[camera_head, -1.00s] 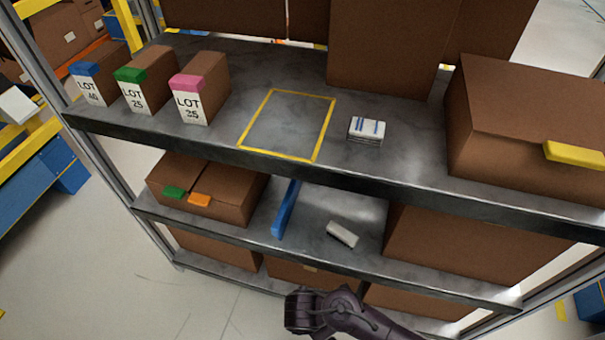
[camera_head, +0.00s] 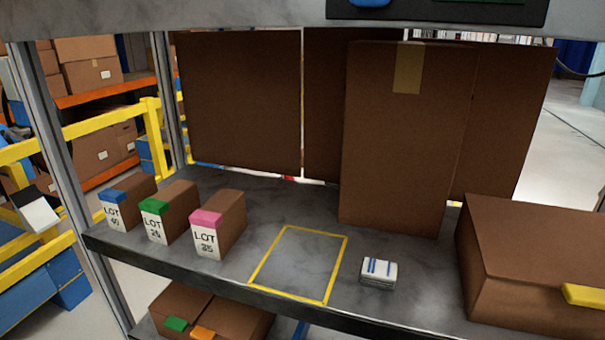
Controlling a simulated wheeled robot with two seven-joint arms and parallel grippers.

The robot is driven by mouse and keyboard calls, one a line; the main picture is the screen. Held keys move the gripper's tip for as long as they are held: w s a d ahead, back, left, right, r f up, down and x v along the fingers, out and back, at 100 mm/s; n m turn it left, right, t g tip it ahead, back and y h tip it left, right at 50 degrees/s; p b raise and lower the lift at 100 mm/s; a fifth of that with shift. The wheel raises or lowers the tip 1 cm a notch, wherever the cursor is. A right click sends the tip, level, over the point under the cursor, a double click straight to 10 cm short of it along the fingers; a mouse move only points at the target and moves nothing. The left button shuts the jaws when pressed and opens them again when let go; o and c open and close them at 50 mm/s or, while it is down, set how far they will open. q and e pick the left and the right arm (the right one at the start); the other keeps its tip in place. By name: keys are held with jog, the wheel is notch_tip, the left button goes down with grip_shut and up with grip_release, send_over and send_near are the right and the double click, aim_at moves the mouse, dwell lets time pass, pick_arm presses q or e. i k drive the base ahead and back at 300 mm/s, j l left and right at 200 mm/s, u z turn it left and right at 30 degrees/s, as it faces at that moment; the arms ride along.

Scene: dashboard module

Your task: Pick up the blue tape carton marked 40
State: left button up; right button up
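The carton with blue tape (camera_head: 122,203) stands upright at the far left of the shelf (camera_head: 200,262). Its white label reads LOT 40. Just right of it stands a carton with green tape (camera_head: 166,211), whose label looks like LOT 25. Right of that is a carton with pink tape (camera_head: 218,225), labelled LOT 35. The three are close together with narrow gaps. Neither of my grippers shows in the head view now.
A yellow taped rectangle (camera_head: 284,228) marks an empty patch of shelf. A small white box with blue stripes (camera_head: 379,273) lies right of it. Large brown boxes (camera_head: 405,140) stand behind, and another (camera_head: 535,265) sits at right. A grey post (camera_head: 66,170) rises left of the cartons.

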aim_at(120, 202)
jog(key=k+l+u, duration=0.15)
jog(key=u, duration=0.8)
